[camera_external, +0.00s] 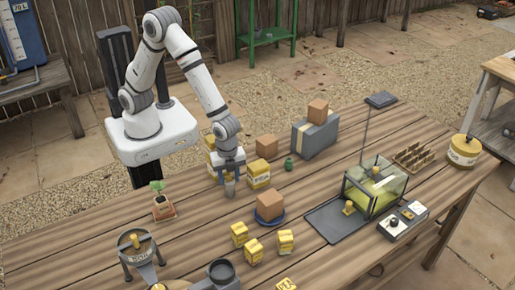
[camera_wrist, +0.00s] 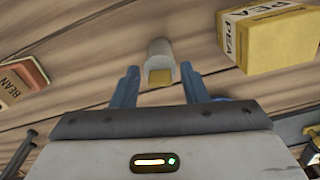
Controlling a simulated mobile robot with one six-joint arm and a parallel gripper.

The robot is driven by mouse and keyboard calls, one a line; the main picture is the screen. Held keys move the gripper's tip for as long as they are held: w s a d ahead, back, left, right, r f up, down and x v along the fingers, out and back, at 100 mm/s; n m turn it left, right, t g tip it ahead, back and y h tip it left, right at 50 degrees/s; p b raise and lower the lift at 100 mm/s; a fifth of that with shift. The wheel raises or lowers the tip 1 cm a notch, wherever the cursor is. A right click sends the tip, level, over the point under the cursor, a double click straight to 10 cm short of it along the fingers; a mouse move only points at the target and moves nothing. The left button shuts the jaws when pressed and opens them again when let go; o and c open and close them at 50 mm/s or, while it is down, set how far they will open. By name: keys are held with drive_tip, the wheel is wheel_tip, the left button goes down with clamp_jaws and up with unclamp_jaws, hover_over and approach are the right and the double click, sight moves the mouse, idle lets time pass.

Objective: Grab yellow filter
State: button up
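A small grey cylinder with a yellow end (camera_wrist: 160,62) stands between and just ahead of my fingertips in the wrist view. In the external view it shows as a small grey piece (camera_external: 230,188) on the wooden table, under my gripper (camera_external: 228,174). I cannot tell for sure whether it is the yellow filter. My gripper (camera_wrist: 157,82) has two blue fingers spread apart, with a gap on each side of the cylinder. Other small yellow pieces show on the dark tray (camera_external: 349,208), on the glass tank (camera_external: 376,161) and in the round stand (camera_external: 136,241).
A yellow PEA box (camera_wrist: 272,40) is close on the right; it also shows in the external view (camera_external: 258,175). A BEAN planter (camera_wrist: 22,80) is at left. A blue plate (camera_external: 268,221) holds a brown box. Bare planks lie in front of my gripper.

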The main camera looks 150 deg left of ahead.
clamp_jaws()
drive_tip(key=shift+r, duration=0.1)
